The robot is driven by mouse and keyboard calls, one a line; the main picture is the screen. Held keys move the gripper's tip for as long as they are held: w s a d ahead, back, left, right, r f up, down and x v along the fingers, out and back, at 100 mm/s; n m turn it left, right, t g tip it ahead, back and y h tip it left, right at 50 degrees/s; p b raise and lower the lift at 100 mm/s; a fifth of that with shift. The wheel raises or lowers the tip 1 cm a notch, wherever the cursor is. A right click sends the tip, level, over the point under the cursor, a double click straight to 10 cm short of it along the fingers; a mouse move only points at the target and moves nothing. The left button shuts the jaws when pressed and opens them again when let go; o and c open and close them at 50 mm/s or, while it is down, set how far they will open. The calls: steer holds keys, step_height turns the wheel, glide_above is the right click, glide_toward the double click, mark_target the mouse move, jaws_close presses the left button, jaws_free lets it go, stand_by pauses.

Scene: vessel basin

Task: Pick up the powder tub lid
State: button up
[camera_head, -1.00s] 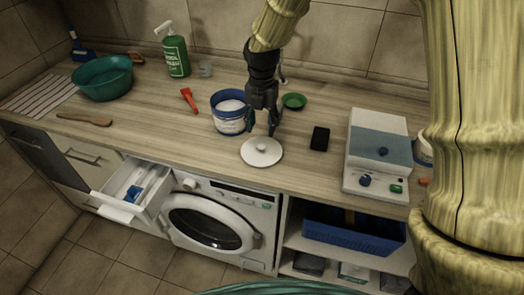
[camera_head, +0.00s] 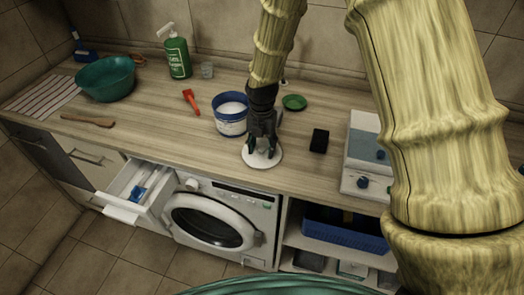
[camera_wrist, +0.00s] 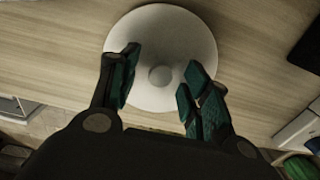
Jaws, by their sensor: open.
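The powder tub lid is a white round disc (camera_head: 262,159) with a small knob, lying flat on the wooden counter near its front edge. In the wrist view the lid (camera_wrist: 180,35) shows with its knob (camera_wrist: 161,76) between the two fingers. My gripper (camera_head: 262,150) points down over the lid, hiding part of it in the head view. Its fingers are apart in the wrist view (camera_wrist: 158,80), with nothing gripped. Whether the fingertips touch the lid cannot be told. The blue-and-white powder tub (camera_head: 231,116) stands open just behind left of the lid, white powder inside.
A black block (camera_head: 319,141) lies right of the lid, and a green dish (camera_head: 294,102) behind. A red scoop (camera_head: 190,100) lies left of the tub. A grey-white appliance (camera_head: 362,150) stands at right, partly behind my arm. An open drawer (camera_head: 122,213) juts out below.

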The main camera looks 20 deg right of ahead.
steer(key=shift+f, duration=0.2)
steer(key=shift+c, duration=0.2)
steer(key=c, duration=0.9)
steer(key=shift+r, duration=0.2)
